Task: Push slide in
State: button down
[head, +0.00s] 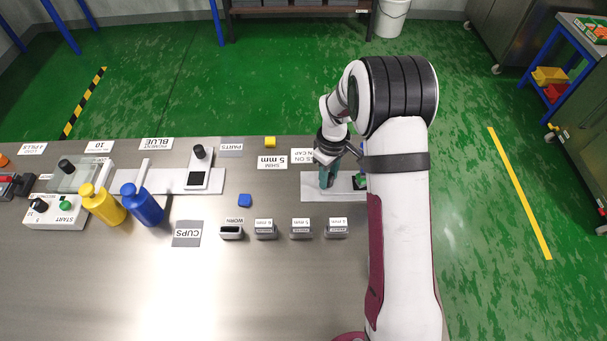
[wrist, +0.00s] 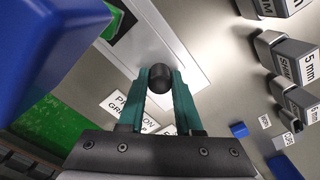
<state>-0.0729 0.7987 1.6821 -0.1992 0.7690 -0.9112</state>
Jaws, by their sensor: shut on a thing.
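In the wrist view, the two teal fingers of my gripper (wrist: 160,95) are shut on a round black knob (wrist: 160,72), which sits between their tips. The knob stands over a pale plate (wrist: 188,45), with a green, dark-edged part (wrist: 122,22) beside it. In the head view, my gripper (head: 327,182) points down at the white plate (head: 312,187) on the right of the bench. My arm hides much of that station, so the slide and how far in it sits cannot be told.
Another white slide block (head: 197,180) with a black knob stands at mid-left. Blue (head: 147,210) and yellow (head: 108,209) bottles stand left of it. Several grey shim blocks (head: 301,229) line up in front of the station. A large blue shape (wrist: 45,50) fills the wrist view's upper left.

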jog(key=shift+d, duration=0.65)
jog(key=c, duration=0.6)
grip_release()
jog(key=shift+a, duration=0.1)
notch_tip(320, 180, up, 16)
jog(key=shift+f, duration=0.1)
